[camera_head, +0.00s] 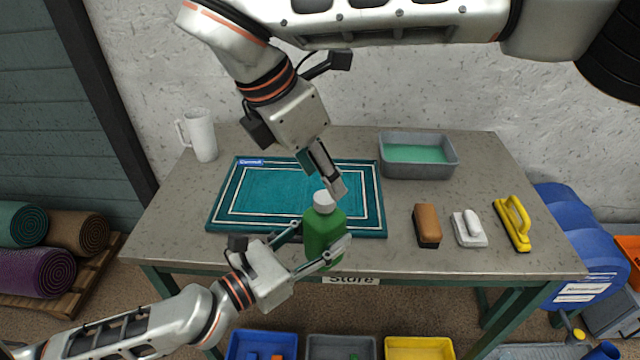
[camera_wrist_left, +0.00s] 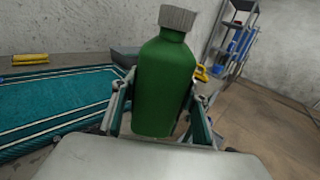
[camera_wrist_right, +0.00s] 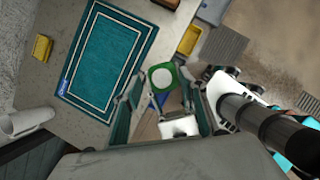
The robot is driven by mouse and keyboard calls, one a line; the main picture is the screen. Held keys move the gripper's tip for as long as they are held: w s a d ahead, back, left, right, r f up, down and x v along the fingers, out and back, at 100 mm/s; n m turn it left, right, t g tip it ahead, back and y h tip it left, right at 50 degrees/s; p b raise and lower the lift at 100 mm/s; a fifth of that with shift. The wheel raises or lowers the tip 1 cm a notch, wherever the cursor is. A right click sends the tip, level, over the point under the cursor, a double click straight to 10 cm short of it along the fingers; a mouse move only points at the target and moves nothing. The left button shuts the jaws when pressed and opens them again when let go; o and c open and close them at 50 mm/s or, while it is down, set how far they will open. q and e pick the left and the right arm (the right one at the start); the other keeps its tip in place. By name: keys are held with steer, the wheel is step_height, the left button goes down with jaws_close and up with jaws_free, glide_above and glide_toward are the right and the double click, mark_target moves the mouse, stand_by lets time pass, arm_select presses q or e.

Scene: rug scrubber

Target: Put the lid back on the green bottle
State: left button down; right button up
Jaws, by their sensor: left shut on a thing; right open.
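The green bottle (camera_head: 323,236) is upright near the table's front edge, with its pale ribbed lid (camera_head: 323,200) on its neck; how tightly the lid sits I cannot tell. My left gripper (camera_head: 322,243) is shut around the bottle's body, one finger on each side. The left wrist view shows the bottle (camera_wrist_left: 165,85) between the fingers and the lid (camera_wrist_left: 178,18) on top. My right gripper (camera_head: 334,186) points down just above the lid. In the right wrist view it is open and empty, and the lid (camera_wrist_right: 162,77) shows beyond its fingertips.
A teal rug (camera_head: 290,190) lies behind the bottle. A grey tray (camera_head: 418,170), brown brush (camera_head: 427,225), white-handled brush (camera_head: 469,228) and yellow scrubber (camera_head: 514,222) stand to the right. A white jug (camera_head: 200,135) is at the back left. Bins (camera_head: 340,347) are below the front edge.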

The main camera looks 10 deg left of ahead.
steer(key=shift+r, duration=0.25)
steer(key=shift+c, duration=0.4)
